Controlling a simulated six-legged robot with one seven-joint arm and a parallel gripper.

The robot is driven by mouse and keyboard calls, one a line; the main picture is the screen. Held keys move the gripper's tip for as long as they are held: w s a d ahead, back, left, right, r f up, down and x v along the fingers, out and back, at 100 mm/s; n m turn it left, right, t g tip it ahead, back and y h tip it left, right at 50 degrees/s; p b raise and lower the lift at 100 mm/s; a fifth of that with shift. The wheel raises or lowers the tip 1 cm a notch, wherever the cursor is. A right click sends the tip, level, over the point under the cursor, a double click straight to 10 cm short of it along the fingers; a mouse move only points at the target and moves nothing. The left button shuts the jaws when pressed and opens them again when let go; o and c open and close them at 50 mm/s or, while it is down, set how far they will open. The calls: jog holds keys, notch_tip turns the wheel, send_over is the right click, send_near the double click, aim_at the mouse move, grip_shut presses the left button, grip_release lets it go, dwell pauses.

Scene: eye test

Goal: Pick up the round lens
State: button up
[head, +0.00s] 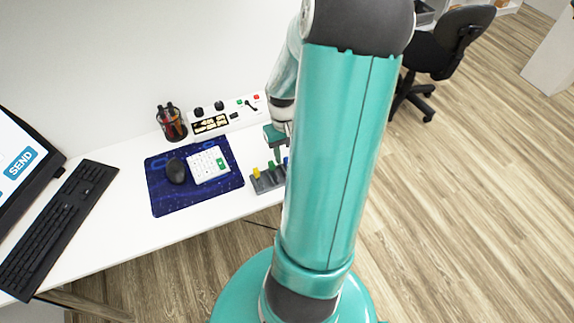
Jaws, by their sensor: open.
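I cannot make out a round lens in the head view. My gripper (278,134) is over the right part of the white desk, behind a grey rack and mostly hidden by my own teal arm. Its jaws are open, though the fingertips are hard to see. The grey rack (264,186) holds small yellow, green and blue pieces. Its right end is hidden behind my arm, and I cannot tell what else lies there.
A blue mat (164,204) carries a black mouse (175,171) and a white keypad (201,165). A pen cup (171,124) and control panel (231,117) stand behind. A keyboard (52,222) and monitor (20,160) are left. A black chair (440,55) stands back right; open floor lies right.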

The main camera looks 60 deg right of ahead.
aim_at(287, 159)
notch_tip(287, 159, down, 4)
jog(key=shift+s+a+r, duration=0.1)
grip_shut()
